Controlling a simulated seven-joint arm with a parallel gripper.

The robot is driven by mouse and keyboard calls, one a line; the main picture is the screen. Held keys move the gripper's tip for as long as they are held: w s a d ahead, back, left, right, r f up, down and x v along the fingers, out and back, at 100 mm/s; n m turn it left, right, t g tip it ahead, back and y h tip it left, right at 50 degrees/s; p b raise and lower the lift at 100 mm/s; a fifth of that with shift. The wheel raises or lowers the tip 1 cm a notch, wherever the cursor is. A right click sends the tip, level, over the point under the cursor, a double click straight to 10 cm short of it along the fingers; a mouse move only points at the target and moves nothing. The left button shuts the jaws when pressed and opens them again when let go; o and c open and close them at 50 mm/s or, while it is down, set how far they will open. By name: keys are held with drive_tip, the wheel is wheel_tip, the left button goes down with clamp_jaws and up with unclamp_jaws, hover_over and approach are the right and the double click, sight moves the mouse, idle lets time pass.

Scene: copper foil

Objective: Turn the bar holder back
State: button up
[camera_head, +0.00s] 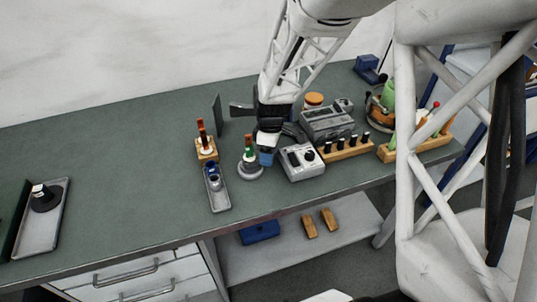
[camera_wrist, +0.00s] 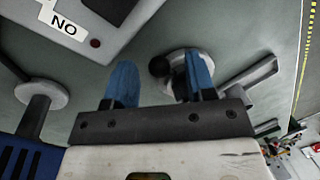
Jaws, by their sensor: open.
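My gripper (camera_head: 266,158) hangs over the bench, pointing down, just right of a round grey stand (camera_head: 250,171) with a green and red upright. In the wrist view its two blue fingers (camera_wrist: 161,85) are spread apart with nothing held between them. A round pale base with a dark ball knob (camera_wrist: 159,67) lies beyond the right finger, which partly hides it. I cannot tell for sure which piece is the bar holder, or how it is turned. Whether the finger touches the round base is also unclear.
A grey device with a dial (camera_head: 303,162) stands close right of my gripper. A wooden rack (camera_head: 346,149) of black-topped pieces is further right. A grey tray (camera_head: 217,198) and a wooden block (camera_head: 206,150) are left. The bench's left middle is clear.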

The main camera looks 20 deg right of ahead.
wheel_tip(320, 180, up, 7)
drive_tip(key=w, duration=0.1)
drive_tip(key=shift+d+r, duration=0.2)
drive_tip(key=shift+d, duration=0.2)
drive_tip(key=shift+w, duration=0.1)
idle(0.4)
drive_tip(key=s+a+r+m+t, duration=0.1)
drive_tip(key=s+r+m, duration=0.3)
drive_tip(key=s, duration=0.4)
drive_tip(key=s+a+r+m+t+h, duration=0.1)
drive_tip(key=s+r+m+t, duration=0.1)
drive_tip(key=s+r, duration=0.4)
drive_tip(key=s+a+r+m+t, duration=0.1)
drive_tip(key=s+r+m, duration=0.4)
drive_tip(key=s, duration=0.5)
drive_tip(key=shift+a+r+m, duration=0.2)
drive_tip(key=shift+m, duration=0.1)
